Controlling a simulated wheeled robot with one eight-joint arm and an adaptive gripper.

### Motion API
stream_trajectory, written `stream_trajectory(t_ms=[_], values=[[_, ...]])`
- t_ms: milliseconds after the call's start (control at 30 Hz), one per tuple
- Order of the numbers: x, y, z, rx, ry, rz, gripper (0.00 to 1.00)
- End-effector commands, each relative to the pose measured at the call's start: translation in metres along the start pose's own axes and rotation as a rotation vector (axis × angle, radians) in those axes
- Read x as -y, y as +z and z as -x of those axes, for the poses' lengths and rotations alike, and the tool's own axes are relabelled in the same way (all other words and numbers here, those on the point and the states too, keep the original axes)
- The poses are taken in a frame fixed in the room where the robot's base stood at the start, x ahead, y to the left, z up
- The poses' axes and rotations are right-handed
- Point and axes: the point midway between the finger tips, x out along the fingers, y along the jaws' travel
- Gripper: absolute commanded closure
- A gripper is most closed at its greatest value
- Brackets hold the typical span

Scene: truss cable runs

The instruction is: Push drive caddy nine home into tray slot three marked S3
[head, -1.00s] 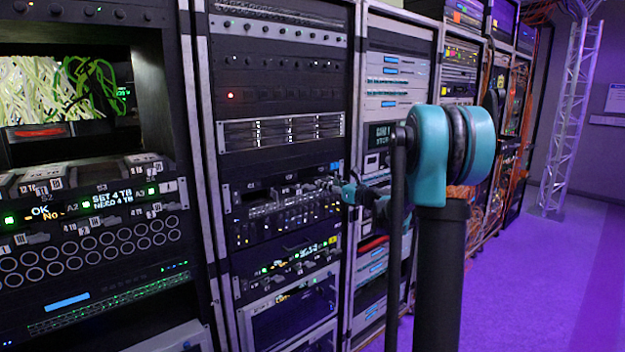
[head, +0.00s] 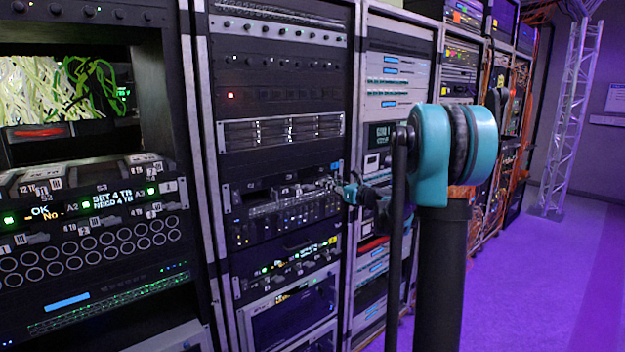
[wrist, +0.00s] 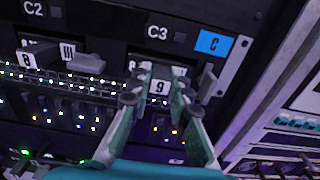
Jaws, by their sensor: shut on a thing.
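A drive caddy marked 9 (wrist: 159,88) sits between the fingers of my gripper (wrist: 162,76) in the wrist view. My gripper is shut on it, a finger on each side. The caddy lies at the mouth of a dark bay under the label C3 (wrist: 158,32); how deep it sits I cannot tell. I see no S3 mark; a blue tag (wrist: 213,43) reads C. In the head view my gripper (head: 340,187) is small at the right side of the second rack's bay row (head: 285,195), and the caddy cannot be made out there.
A caddy marked 8 (wrist: 28,58) sits left under C2 (wrist: 30,8). A metal rack ear (wrist: 232,75) and rack post stand close to the right of my gripper. A left rack bay (head: 85,190) has labels A2 and A3. The purple floor (head: 540,270) is clear at right.

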Motion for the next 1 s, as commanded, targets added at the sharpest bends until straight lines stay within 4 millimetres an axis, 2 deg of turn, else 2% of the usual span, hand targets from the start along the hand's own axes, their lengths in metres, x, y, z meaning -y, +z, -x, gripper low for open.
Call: stream_trajectory(t_ms=[500,867,1000], values=[[0.0,0.001,0.013,0.001,0.001,0.0,1.0],[0.0,0.002,0.015,0.001,0.0,-0.001,1.0],[0.0,0.002,0.025,0.001,-0.001,0.0,1.0]])
